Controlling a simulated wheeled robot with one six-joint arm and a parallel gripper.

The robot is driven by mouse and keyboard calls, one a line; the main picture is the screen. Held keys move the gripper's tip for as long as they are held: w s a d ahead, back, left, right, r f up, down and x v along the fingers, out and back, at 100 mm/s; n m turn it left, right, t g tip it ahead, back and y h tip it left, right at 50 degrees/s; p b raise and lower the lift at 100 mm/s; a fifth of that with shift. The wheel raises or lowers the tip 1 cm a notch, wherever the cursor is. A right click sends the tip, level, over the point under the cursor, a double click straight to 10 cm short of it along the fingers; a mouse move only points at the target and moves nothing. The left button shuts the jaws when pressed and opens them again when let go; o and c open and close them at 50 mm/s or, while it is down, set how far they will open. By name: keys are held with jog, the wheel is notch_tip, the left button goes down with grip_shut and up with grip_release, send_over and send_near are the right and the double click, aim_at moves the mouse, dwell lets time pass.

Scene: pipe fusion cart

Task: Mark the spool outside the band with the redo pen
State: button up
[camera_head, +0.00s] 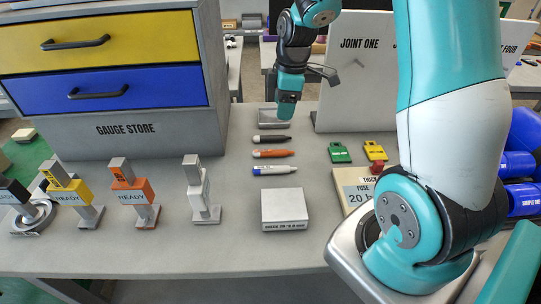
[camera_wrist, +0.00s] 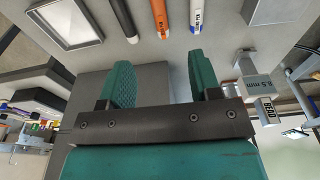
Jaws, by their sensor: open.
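Three pens lie side by side on the grey bench: a black one (camera_head: 271,138), an orange one (camera_head: 273,153) and a white one with a blue end (camera_head: 275,170). The lettering on them is too small to read, so I cannot tell which is the redo pen. Blue cylinders (camera_head: 519,165), possibly the spools, lie at the right edge, partly hidden by my arm. My gripper (camera_head: 286,108) is at the bench's far side, beyond the pens. In the wrist view, my gripper (camera_wrist: 160,82) is open with nothing between its fingers; the orange pen (camera_wrist: 160,14) is ahead of them.
A shallow tray (camera_head: 268,122) lies by my gripper. A grey block (camera_head: 285,210) sits in front of the pens.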

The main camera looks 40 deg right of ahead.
jog(key=p, duration=0.1)
send_over(274, 151)
jog(key=f, duration=0.9)
jog(key=shift+s+d+f, duration=0.25)
jog(key=shift+s+f, duration=0.05)
jog(key=shift+s, duration=0.05)
jog(key=shift+w+a+f+p, duration=0.15)
jog(key=shift+f+p, duration=0.1)
jog(key=shift+f, duration=0.6)
jog(key=shift+w+f+p, duration=0.1)
jog(key=shift+f+p, duration=0.1)
jog(key=shift+f, duration=0.65)
jog(key=shift+w+a+f+p, duration=0.15)
jog(key=shift+f+p, duration=0.1)
jog(key=shift+f, duration=0.6)
jog(key=c, duration=1)
